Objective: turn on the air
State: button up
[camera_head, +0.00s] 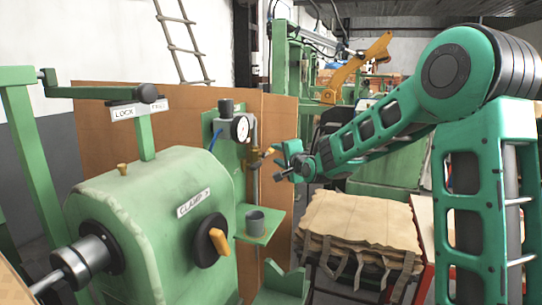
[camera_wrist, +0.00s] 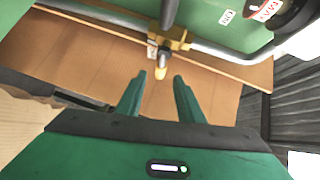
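A brass air valve (camera_head: 254,165) sits on a pipe below a round pressure gauge (camera_head: 240,128) on the green machine panel. Its small yellow-tipped lever (camera_head: 268,153) points right, toward my gripper (camera_head: 278,163). In the wrist view the brass valve (camera_wrist: 175,40) is at the top centre, and the yellow lever tip (camera_wrist: 160,72) points down the picture. My gripper (camera_wrist: 157,84) is open and empty, its two green fingers on either side of the line of the lever tip. I cannot tell whether the tip is between them in depth. An ON label (camera_wrist: 228,17) is right of the valve.
The green clamp machine (camera_head: 150,220) fills the left, with a LOCK/FREE lever (camera_head: 147,93) on top. A small shelf holds a grey cup (camera_head: 255,223) below the valve. A brown panel (camera_head: 283,125) stands behind. A stack of brown sheets (camera_head: 358,220) lies on the right.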

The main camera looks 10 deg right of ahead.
aim_at(272, 151)
jog(key=shift+w+a+f, duration=0.1)
jog(key=shift+w+f, duration=0.05)
jog(key=shift+w, duration=0.7)
jog(key=shift+w+a+f, duration=0.1)
jog(key=shift+w+a, duration=0.05)
jog(key=shift+w, duration=0.75)
jog(key=shift+w+a+f, duration=0.1)
jog(key=shift+w+f, duration=0.05)
jog(key=shift+w, duration=0.7)
jog(key=shift+c, duration=0.3)
